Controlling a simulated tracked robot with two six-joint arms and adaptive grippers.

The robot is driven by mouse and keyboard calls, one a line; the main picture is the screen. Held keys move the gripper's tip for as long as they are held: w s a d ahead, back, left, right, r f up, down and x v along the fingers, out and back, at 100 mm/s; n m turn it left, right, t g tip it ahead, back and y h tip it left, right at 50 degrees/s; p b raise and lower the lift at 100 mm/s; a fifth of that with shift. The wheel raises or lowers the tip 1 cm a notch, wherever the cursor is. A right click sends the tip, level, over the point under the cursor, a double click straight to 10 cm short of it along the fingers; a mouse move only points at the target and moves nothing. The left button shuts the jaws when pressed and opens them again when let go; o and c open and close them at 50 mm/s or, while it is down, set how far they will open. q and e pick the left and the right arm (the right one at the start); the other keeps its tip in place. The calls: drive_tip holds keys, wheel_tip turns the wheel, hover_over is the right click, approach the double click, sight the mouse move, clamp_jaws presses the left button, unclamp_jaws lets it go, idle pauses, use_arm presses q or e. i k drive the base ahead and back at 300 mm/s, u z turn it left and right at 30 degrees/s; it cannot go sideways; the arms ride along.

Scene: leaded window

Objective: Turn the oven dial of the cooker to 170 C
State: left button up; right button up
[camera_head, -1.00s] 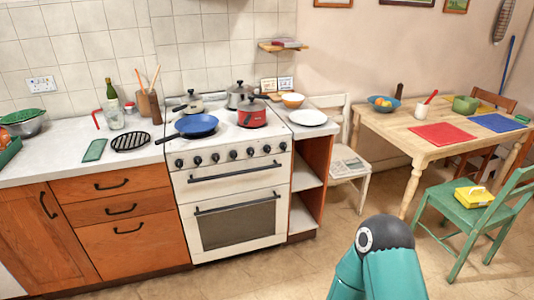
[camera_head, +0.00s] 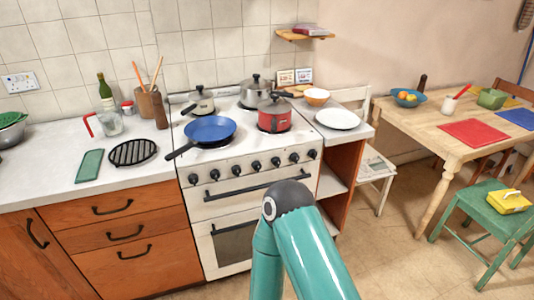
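The white cooker (camera_head: 205,169) stands in the middle of the view, against the tiled wall. A row of several black knobs (camera_head: 255,166) runs along its front panel; the markings are too small to read, so I cannot tell which is the oven dial or where it points. Below the knobs is a black handle (camera_head: 252,187), then the oven door with a dark window, partly hidden behind my teal arm. The arm rises from the bottom, in front of the cooker's lower right. Neither of my grippers is in view.
A blue frying pan (camera_head: 210,130), a red pot (camera_head: 274,114) and two grey pans stand on the hob. The frying pan's handle juts past the front left edge. A worktop with wooden drawers (camera_head: 122,233) is left; a table (camera_head: 425,130) and green chair (camera_head: 480,212) are right.

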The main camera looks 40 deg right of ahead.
sight(295, 158)
drive_tip(key=z, duration=0.2)
drive_tip(key=i, duration=0.9)
drive_tip(key=z, duration=0.65)
